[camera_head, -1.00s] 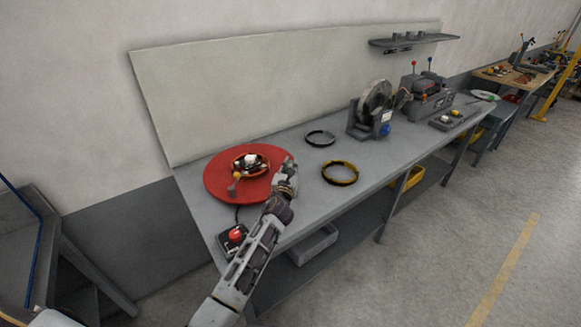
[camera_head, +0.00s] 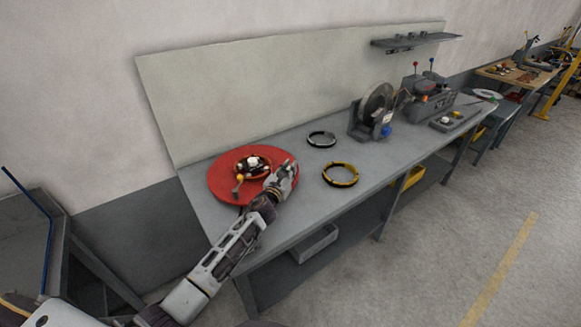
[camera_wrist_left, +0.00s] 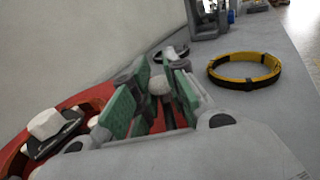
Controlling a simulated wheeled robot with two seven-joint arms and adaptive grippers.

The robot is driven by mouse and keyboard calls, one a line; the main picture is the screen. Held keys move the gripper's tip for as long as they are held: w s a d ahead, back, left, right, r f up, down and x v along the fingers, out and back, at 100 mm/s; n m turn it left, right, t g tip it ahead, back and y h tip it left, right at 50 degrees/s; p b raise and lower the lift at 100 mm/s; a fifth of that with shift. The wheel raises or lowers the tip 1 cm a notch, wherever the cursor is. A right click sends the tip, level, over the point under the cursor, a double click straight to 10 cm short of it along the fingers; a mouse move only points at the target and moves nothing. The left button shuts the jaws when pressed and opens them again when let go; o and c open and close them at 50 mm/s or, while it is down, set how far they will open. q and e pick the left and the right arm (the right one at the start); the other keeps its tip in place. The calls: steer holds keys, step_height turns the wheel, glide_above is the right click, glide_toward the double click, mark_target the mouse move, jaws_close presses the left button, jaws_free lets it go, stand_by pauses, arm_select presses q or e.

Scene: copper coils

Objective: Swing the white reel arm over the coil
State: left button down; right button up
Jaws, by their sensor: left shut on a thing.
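A red round turntable (camera_head: 222,191) lies on the grey bench at its near left end. A copper-coloured coil (camera_head: 241,167) sits at its middle around a white-topped hub (camera_head: 253,162). A short arm with a yellow knob (camera_head: 239,178) points to the lower left. My left gripper (camera_head: 286,168) is over the turntable's right edge. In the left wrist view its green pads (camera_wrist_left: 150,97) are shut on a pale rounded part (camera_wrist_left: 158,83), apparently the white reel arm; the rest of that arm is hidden. The hub's white top (camera_wrist_left: 45,124) shows at left. My right gripper is out of view.
A yellow-and-black ring (camera_head: 341,174) and a grey-and-black ring (camera_head: 321,139) lie on the bench right of the turntable. A machine with a round wheel (camera_head: 377,105) stands farther right. A pale panel (camera_head: 260,95) rises behind the bench.

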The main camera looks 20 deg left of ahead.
arm_select(q)
steer(key=shift+w+a+r+m+h+p, duration=0.1)
steer(key=shift+a+r+m+h+p, duration=0.1)
steer(key=shift+m+h, duration=0.3)
steer(key=shift+w+a+r+m+h+p, duration=0.1)
steer(key=shift+a+r+m+h, duration=0.15)
steer(key=shift+h, duration=0.45)
steer(key=shift+a+m+g+h+b, duration=0.2)
steer(key=shift+m+g+h, duration=0.1)
steer(key=shift+m+h, duration=0.4)
steer(key=shift+a+m+g+h+b, duration=0.2)
steer(key=shift+m+g+h, duration=0.15)
steer(key=shift+h, duration=0.55)
steer(key=c, duration=1.3)
jaws_free()
steer(key=shift+d+f, duration=0.1)
steer(key=shift+f, duration=0.1)
steer(key=shift+s+f, duration=0.1)
steer(key=shift+f, duration=0.05)
steer(key=shift+s+a, duration=0.25)
steer(key=shift+s, duration=0.25)
steer(key=shift+v, duration=5.4)
steer(key=shift+c, duration=0.3)
